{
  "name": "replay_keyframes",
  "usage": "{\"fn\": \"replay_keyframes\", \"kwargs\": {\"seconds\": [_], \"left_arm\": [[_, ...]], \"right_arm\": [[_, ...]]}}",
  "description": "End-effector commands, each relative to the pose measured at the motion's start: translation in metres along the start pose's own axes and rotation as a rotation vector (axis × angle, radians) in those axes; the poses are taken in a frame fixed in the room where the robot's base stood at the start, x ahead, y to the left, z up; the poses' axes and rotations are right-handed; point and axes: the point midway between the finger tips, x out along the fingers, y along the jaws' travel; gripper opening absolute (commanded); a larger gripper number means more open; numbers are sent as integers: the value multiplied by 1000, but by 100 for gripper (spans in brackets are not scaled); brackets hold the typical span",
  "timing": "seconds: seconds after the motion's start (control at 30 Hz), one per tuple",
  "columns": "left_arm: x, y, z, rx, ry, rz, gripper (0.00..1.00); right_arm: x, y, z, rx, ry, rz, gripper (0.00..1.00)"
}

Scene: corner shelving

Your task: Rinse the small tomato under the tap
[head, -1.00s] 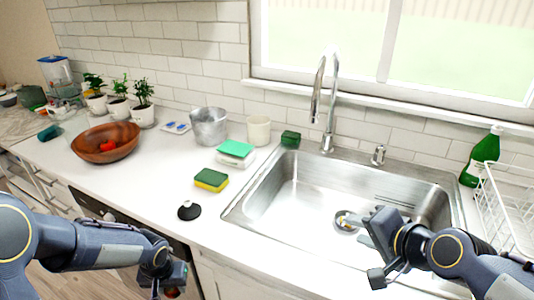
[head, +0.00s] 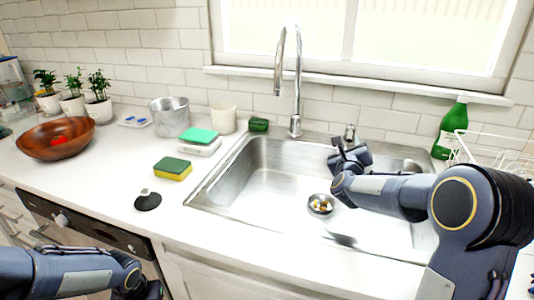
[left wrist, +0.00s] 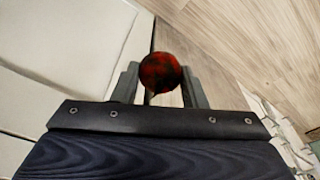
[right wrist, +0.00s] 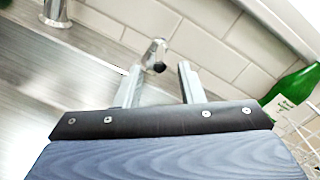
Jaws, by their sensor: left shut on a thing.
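The small tomato (left wrist: 161,72) is red with dark patches and sits between the fingers of my left gripper (left wrist: 160,88), which is shut on it. In the head view the left arm is low at the left, in front of the counter, and the tomato is hidden there. The tall curved tap (head: 294,80) stands behind the steel sink (head: 255,180). My right gripper (head: 350,158) is open and empty over the back right of the sink. In the right wrist view the small metal tap handle (right wrist: 155,54) shows between and beyond its fingers (right wrist: 158,85).
A wooden bowl (head: 40,148) with a red item stands far left. A sponge (head: 172,168), a black stopper (head: 148,201), a metal pot (head: 169,117) and a cup (head: 223,118) are left of the sink. A green bottle (head: 450,128) and wire rack (head: 485,150) stand right.

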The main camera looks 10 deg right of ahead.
Motion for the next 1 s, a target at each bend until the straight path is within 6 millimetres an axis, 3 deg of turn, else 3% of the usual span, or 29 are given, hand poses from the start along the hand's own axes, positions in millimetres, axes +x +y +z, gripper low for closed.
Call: {"fn": "replay_keyframes", "kwargs": {"seconds": [0.1,0.33,0.77,1.0], "left_arm": [[-7,0,-1,0,0,0,18],[-13,0,-2,0,0,0,18],[-14,0,-2,0,0,0,18],[-14,0,-2,0,0,0,18]], "right_arm": [[25,-1,1,-3,1,-1,35],[59,0,1,-2,0,0,35],[69,0,0,-1,0,2,35],[69,0,0,-2,0,2,5]]}}
